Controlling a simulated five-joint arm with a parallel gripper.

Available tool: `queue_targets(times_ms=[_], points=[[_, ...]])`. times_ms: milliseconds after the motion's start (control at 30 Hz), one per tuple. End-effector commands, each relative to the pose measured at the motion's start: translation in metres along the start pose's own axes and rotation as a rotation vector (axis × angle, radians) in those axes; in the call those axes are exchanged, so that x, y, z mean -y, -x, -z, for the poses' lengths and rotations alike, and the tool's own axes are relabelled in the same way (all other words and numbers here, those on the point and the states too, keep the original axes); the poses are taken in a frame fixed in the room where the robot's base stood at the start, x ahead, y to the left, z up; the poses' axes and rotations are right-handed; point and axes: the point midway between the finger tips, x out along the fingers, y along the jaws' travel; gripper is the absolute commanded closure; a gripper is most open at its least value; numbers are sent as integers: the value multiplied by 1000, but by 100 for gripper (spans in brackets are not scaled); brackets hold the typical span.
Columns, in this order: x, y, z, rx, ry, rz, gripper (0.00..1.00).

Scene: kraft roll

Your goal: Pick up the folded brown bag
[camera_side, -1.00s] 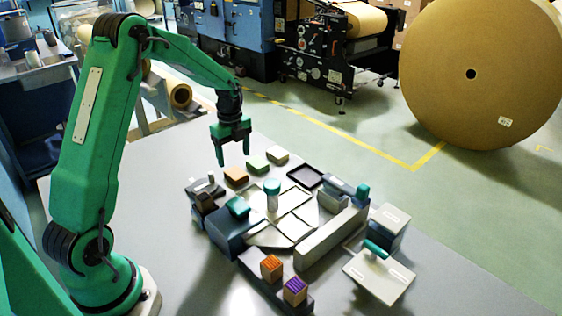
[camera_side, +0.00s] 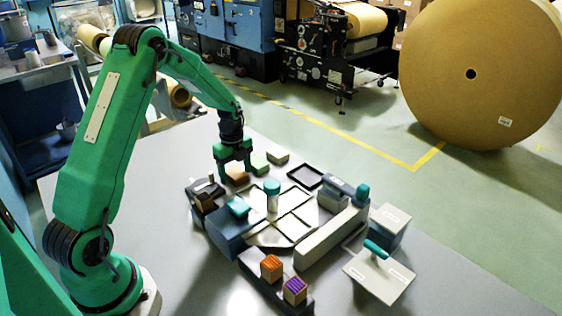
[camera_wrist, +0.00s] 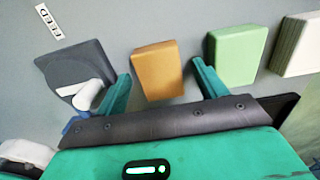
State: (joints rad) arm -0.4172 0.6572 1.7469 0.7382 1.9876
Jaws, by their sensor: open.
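The folded brown bag (camera_side: 238,177) is a small orange-brown block lying flat on the grey table, at the left end of a short row. It shows whole in the wrist view (camera_wrist: 158,72), between my two fingers. My gripper (camera_side: 233,170) is open and low over the bag, one finger to each side of it. In the wrist view my gripper (camera_wrist: 161,74) has a gap on both sides of the bag, and neither finger visibly touches it. In the side view the fingers partly cover the bag.
A green block (camera_wrist: 236,54) and a white block (camera_wrist: 297,46) lie to the right of the bag in the wrist view. A dark grey device with a white lever (camera_wrist: 80,80) stands close to the left finger. A black tray (camera_side: 305,176) lies further right.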

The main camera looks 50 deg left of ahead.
Motion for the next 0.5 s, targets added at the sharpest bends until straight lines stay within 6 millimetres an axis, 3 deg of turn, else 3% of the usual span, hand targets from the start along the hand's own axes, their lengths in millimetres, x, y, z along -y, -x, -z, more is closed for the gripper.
queue_targets(times_ms=[467, 500], points=[[0, 0, 0, 0, 0, 1, 29], [0, 0, 0, 0, 0, 1, 35]])
